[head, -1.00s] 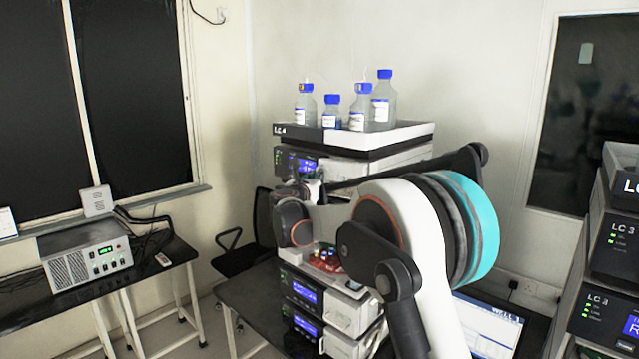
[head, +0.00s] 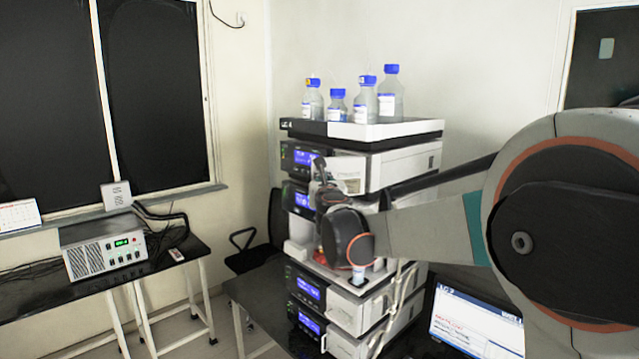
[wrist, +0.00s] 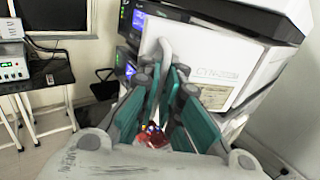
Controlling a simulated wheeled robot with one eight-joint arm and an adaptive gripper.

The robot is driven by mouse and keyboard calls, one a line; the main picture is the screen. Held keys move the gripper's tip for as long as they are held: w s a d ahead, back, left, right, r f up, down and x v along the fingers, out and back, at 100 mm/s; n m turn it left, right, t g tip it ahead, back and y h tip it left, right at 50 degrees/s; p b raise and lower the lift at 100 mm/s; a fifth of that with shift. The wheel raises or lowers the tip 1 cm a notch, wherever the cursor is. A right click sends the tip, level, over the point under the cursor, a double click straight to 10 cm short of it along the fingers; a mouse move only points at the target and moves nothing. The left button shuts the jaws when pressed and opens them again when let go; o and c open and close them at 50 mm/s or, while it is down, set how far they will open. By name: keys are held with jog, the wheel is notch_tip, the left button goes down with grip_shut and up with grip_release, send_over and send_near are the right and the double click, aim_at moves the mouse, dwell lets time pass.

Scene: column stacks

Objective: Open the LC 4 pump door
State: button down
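The LC 4 stack (head: 405,160) stands on the dark bench, with a tray marked LC 4 (head: 309,128) on top. A white door-like panel (head: 352,172) with a printed label is on the upper part of the stack. In the wrist view this panel (wrist: 205,75) fills the upper middle, and a grey curved bar (wrist: 165,48) is near its left edge. My gripper (wrist: 164,84) has its teal fingers on either side of the line of that bar, with a narrow gap. Contact cannot be told. In the head view my gripper (head: 322,190) is at the panel's left, its tips partly hidden.
Several blue-capped bottles (head: 365,98) stand on the tray. Lower modules (head: 312,290) with blue screens are below. A laptop (head: 474,322) is on the bench at right. A side table with a grey box (head: 103,247) is at left.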

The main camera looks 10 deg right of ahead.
jog(key=s+d+n+g+y+b, duration=0.1)
jog(key=s+d+n+y+b, duration=0.1)
jog(key=s+d+n+y, duration=0.4)
jog(key=shift+s+d+y, duration=1.7)
jog(key=shift+d+y, duration=0.2)
jog(key=shift+d, duration=0.2)
jog(key=c, duration=2.1)
grip_release()
jog(key=shift+s, duration=0.1)
jog(key=shift+o, duration=0.2)
jog(key=v, duration=1.2)
jog(key=shift+r, duration=0.25)
jog(key=shift+d, duration=0.1)
